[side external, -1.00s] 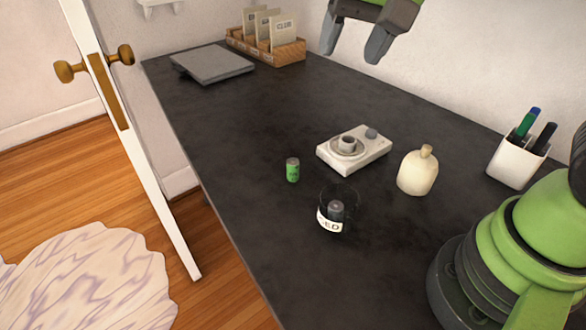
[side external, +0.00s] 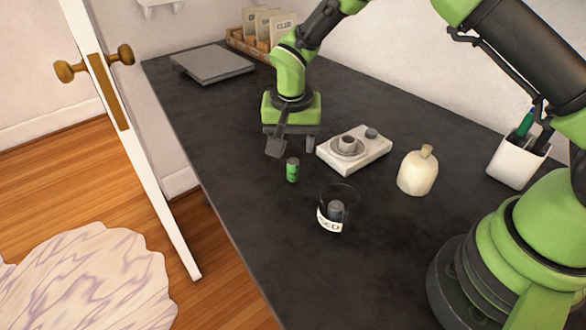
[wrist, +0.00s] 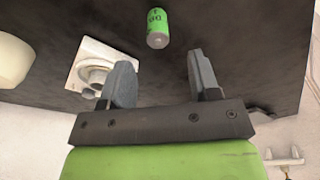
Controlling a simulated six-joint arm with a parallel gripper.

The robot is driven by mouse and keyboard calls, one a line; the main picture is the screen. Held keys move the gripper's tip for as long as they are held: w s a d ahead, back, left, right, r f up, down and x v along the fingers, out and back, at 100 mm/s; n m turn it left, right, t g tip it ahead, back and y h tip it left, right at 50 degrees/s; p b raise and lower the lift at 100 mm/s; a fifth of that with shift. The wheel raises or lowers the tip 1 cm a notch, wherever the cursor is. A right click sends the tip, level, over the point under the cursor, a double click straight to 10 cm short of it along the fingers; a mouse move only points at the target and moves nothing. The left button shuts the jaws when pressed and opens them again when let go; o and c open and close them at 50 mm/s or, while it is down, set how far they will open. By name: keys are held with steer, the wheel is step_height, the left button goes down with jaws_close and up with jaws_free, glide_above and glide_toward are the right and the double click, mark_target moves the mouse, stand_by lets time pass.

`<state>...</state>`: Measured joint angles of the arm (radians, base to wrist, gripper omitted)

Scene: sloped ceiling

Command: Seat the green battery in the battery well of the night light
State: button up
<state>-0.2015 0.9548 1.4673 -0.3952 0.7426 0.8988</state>
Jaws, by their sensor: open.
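The green battery (side external: 292,170) stands upright on the dark table, left of the night light. It also shows in the wrist view (wrist: 157,28), ahead of the fingertips. The night light (side external: 355,149) is a white square base with a round raised well (side external: 347,146) and a grey knob. In the wrist view the night light (wrist: 88,72) is partly hidden behind the left finger. My gripper (side external: 292,148) is open and empty, just behind and above the battery, not touching it. It also shows in the wrist view (wrist: 163,75) with its fingers apart.
A glass jar (side external: 337,209) with a label and a dark item inside stands in front of the battery. A cream bottle (side external: 417,173) and a white pen cup (side external: 517,160) stand to the right. A grey flat slab (side external: 212,64) and a wooden card box (side external: 240,40) are at the back.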

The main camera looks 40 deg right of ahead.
mark_target(293, 161)
steer(key=f, duration=0.5)
steer(key=shift+w+d, duration=0.1)
steer(key=shift+d, duration=0.15)
steer(key=c, duration=1)
steer(key=shift+c, duration=0.2)
steer(key=r, duration=0.9)
steer(key=shift+d+r, duration=0.15)
steer(key=shift+d, duration=0.05)
steer(key=s+d+r+m, duration=0.1)
steer(key=d+r+m, duration=0.15)
steer(key=d, duration=0.35)
steer(key=s+d+r+m, duration=0.1)
steer(key=s+d+m, duration=0.15)
steer(key=d, duration=0.45)
steer(key=shift+m+g, duration=0.4)
steer(key=f, duration=0.9)
steer(key=shift+w+a+f, duration=0.1)
steer(key=shift+w+f, duration=0.15)
steer(key=shift+w, duration=0.1)
